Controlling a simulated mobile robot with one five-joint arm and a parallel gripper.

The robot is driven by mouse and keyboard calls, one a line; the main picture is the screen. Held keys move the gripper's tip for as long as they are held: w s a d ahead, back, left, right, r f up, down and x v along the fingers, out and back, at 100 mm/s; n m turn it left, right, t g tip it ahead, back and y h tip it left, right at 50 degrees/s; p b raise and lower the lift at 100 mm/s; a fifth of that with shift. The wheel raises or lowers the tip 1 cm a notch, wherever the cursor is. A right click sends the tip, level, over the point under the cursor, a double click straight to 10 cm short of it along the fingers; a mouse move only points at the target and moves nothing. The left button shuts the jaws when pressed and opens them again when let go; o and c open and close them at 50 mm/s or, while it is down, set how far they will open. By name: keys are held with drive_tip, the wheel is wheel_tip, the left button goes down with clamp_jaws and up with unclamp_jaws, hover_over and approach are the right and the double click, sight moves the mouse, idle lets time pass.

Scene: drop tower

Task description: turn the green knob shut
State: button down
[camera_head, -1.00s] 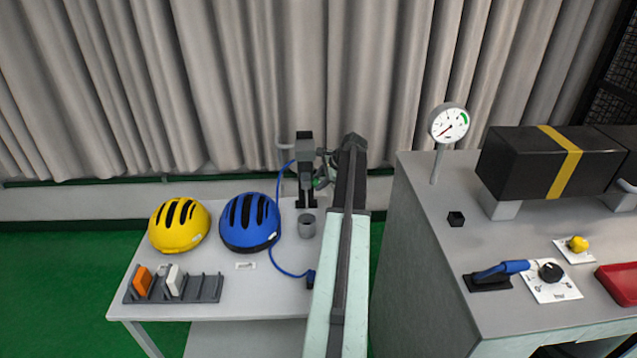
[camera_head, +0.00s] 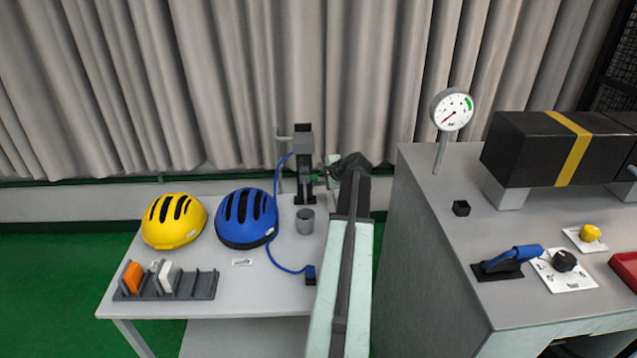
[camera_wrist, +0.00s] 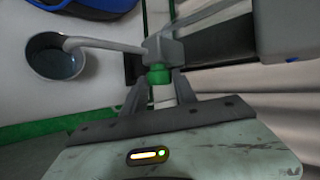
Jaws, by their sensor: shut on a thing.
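The green knob (camera_wrist: 159,76) is on the side of a grey tap body (camera_wrist: 163,48) in the wrist view. My gripper (camera_wrist: 161,90) has one finger on each side of the knob and is shut on it. A pale cylindrical part shows between the fingers, on the near side of the green. In the head view the tap stand (camera_head: 303,165) is at the back of the small table, and my gripper (camera_head: 326,177) reaches it from the right. The knob is a tiny green patch there, mostly hidden. How far it is turned cannot be told.
A grey cup (camera_head: 305,221) stands in front of the tap stand; the wrist view shows the spout over it. A blue helmet (camera_head: 246,217), yellow helmet (camera_head: 174,221) and slotted rack (camera_head: 165,286) are left. A bench (camera_head: 440,240) with a gauge (camera_head: 452,109) stands right of my arm.

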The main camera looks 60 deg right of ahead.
drive_tip(key=shift+s+a+f+t+h+b, duration=0.15)
drive_tip(key=shift+t+h+b, duration=0.15)
drive_tip(key=shift+b, duration=0.2)
drive_tip(key=c, duration=1)
unclamp_jaws()
drive_tip(key=p+v, duration=0.4)
drive_tip(key=v, duration=0.3)
drive_tip(key=shift+s, duration=0.25)
